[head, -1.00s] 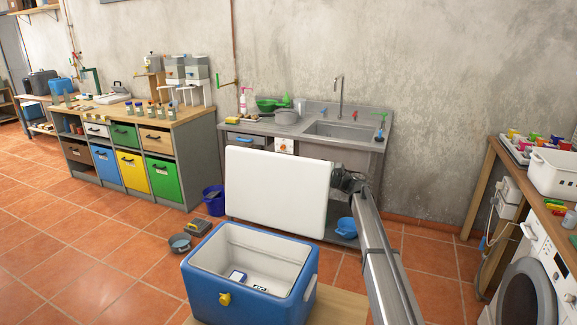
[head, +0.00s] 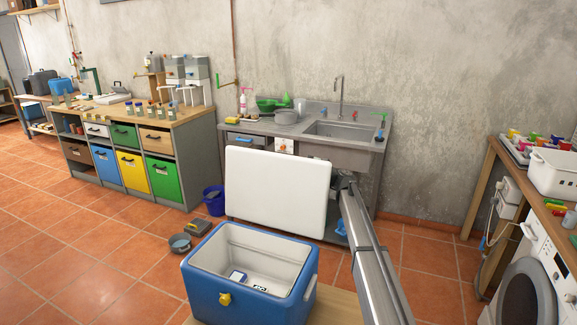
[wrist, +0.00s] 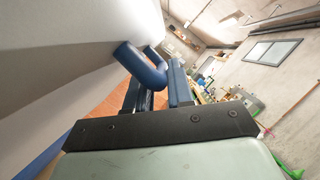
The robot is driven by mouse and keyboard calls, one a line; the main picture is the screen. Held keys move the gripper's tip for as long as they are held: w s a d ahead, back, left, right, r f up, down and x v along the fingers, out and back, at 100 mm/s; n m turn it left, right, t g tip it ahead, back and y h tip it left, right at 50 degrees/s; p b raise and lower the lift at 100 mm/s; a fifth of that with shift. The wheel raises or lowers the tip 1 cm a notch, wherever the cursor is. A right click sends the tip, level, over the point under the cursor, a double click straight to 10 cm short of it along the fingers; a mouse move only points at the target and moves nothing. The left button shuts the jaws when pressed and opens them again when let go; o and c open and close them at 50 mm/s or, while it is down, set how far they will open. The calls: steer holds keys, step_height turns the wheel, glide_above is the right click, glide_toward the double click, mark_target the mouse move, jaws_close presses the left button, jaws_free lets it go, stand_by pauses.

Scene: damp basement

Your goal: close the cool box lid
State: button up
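The blue cool box (head: 240,300) stands at the front centre in the head view, with a yellow latch (head: 224,299) on its front. Its white lid (head: 278,192) stands up open, leaning back behind the box. In the wrist view the lid's pale surface (wrist: 60,40) fills the upper left, with a curved blue handle (wrist: 140,66) beside it. My gripper (wrist: 160,78) has a gap between its two fingers. The handle lies just ahead of or between them; I cannot tell whether they touch. In the head view my gripper is hidden behind the lid's right edge.
Small items (head: 238,276) lie inside the box. A sink unit (head: 340,145) stands behind the lid. A washing machine (head: 525,290) stands at the right.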

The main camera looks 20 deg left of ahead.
jaws_close()
